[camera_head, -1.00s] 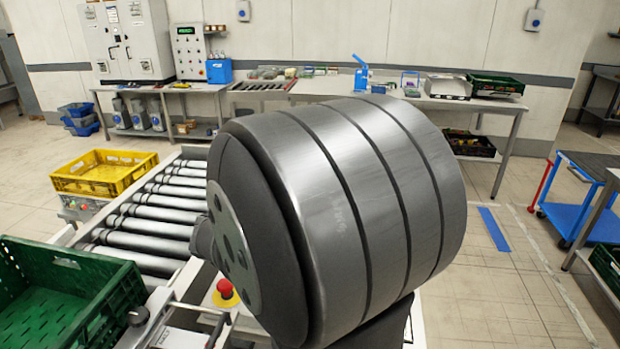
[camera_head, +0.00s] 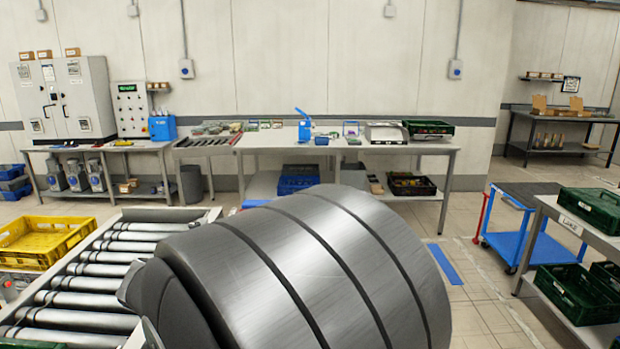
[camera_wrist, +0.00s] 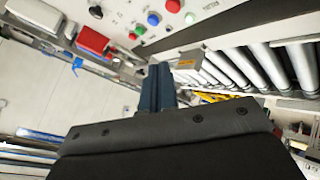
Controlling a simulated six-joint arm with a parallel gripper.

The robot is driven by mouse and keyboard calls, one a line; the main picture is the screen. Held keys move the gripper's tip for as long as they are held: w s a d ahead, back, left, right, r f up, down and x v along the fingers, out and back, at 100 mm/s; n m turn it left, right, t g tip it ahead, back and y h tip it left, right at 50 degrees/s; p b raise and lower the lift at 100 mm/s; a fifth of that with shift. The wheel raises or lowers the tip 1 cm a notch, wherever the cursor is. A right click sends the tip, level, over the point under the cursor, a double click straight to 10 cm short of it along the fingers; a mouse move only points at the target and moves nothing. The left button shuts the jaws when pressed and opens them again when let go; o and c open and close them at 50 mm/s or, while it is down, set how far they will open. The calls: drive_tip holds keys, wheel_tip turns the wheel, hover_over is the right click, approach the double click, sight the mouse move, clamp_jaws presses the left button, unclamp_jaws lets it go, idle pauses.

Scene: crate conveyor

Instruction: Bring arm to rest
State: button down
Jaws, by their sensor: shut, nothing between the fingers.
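My gripper (camera_wrist: 157,85) shows in the wrist view, its dark fingers together with nothing between them. They point toward a light control panel (camera_wrist: 122,18) with coloured buttons, and stay apart from it as far as I can tell. In the head view a large grey rounded link of my arm fills the lower middle, and my gripper is out of sight there.
A roller conveyor (camera_head: 85,288) runs at lower left, with a yellow crate (camera_head: 62,258) beside it. Benches (camera_head: 345,147) line the back wall. A blue cart (camera_head: 535,240) and a shelf with green crates (camera_head: 590,212) stand at right. Rollers (camera_wrist: 262,66) also show in the wrist view.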

drive_tip(key=shift+f, duration=0.1)
wheel_tip(320, 180, down, 5)
drive_tip(key=shift+f, duration=0.2)
drive_tip(key=shift+r, duration=2.85)
drive_tip(key=w+d+f+m+g+h, duration=0.1)
drive_tip(key=w+d+f+m+g, duration=0.1)
drive_tip(key=m, duration=0.3)
drive_tip(key=w+d+f+m+g+h, duration=0.1)
drive_tip(key=w+d+f+m+g, duration=0.1)
drive_tip(key=w+d+f+m, duration=0.1)
drive_tip(key=w+d+f+m+g+h, duration=0.1)
drive_tip(key=w+d+f+m+g, duration=0.1)
drive_tip(key=w+m, duration=0.3)
drive_tip(key=shift+w+d+f+m+g, duration=0.1)
drive_tip(key=shift+d+f+m+g, duration=0.1)
drive_tip(key=shift+d+m, duration=0.3)
drive_tip(key=shift+d+f+m+g, duration=0.1)
drive_tip(key=shift+d+f+m, duration=0.15)
drive_tip(key=shift+m, duration=0.45)
drive_tip(key=shift+w+d+f+m+g, duration=0.25)
drive_tip(key=shift+f+m+g, duration=0.1)
drive_tip(key=shift+m, duration=0.25)
drive_tip(key=shift+w+d+f+m+g, duration=0.25)
drive_tip(key=shift+m+g, duration=0.1)
drive_tip(key=shift+m, duration=0.25)
